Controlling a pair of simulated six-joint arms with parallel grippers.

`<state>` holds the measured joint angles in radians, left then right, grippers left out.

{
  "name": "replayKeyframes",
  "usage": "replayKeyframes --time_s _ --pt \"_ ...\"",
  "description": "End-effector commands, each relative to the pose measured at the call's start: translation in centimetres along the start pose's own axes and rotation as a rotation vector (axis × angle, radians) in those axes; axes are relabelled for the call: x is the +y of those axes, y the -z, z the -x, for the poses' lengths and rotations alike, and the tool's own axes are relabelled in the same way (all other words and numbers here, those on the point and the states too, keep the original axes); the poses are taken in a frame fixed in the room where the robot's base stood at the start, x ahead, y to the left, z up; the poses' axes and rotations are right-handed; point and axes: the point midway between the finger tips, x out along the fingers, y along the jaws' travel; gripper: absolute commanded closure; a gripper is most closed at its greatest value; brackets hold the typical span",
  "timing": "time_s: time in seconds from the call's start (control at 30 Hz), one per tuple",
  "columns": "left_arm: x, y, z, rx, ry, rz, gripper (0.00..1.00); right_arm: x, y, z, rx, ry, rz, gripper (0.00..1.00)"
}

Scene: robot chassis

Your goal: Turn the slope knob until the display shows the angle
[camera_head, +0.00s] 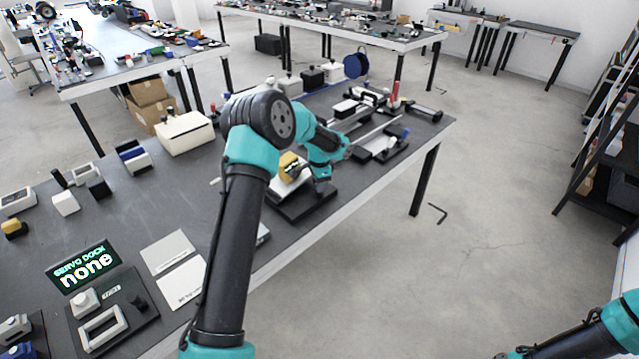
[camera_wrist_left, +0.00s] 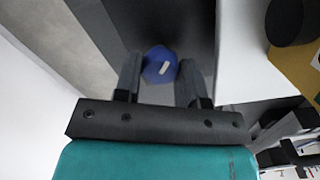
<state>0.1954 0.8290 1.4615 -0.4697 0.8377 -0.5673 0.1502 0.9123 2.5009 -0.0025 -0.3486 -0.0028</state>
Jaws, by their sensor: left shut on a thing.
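In the left wrist view, a round blue knob (camera_wrist_left: 160,66) with a white mark sits between the two dark fingers of my left gripper (camera_wrist_left: 160,80). The gripper is shut on it. In the head view, my left wrist reaches down over a device with a black base (camera_head: 306,204) and a yellow part (camera_head: 289,163). My arm hides the knob and fingertips there. I cannot make out an angle reading in either view. My right arm enters at the lower right of the head view, over the floor; its gripper is outside the picture.
A green-lettered screen (camera_head: 83,266) reading "SERVO DOCK none" stands at the table's left front. A white box (camera_head: 184,132) is behind my left arm. A device with rails (camera_head: 378,146) lies to the right. The dark tabletop (camera_head: 150,205) is clear around its middle.

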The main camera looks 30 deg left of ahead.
Motion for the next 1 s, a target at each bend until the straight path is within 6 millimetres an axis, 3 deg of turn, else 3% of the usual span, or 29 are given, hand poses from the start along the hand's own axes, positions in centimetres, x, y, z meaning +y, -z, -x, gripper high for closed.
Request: replayKeyframes --time_s 0.37,0.4,0.6,1.0 --pt "-0.02 0.01 0.05 0.000 0.001 0.025 0.86 0.00 0.00 0.00 0.000 0.000 0.000 1.00" --pt "-0.02 0.01 0.05 0.000 0.001 0.025 0.59 0.00 0.00 0.00 0.000 0.000 0.000 1.00" --pt "-0.01 0.01 0.03 0.000 0.000 0.025 0.40 0.00 0.00 0.00 0.000 0.000 0.000 1.00" --pt "-0.03 0.04 0.53 0.001 0.001 0.024 0.37 0.00 0.00 0.00 0.000 0.000 0.000 1.00"
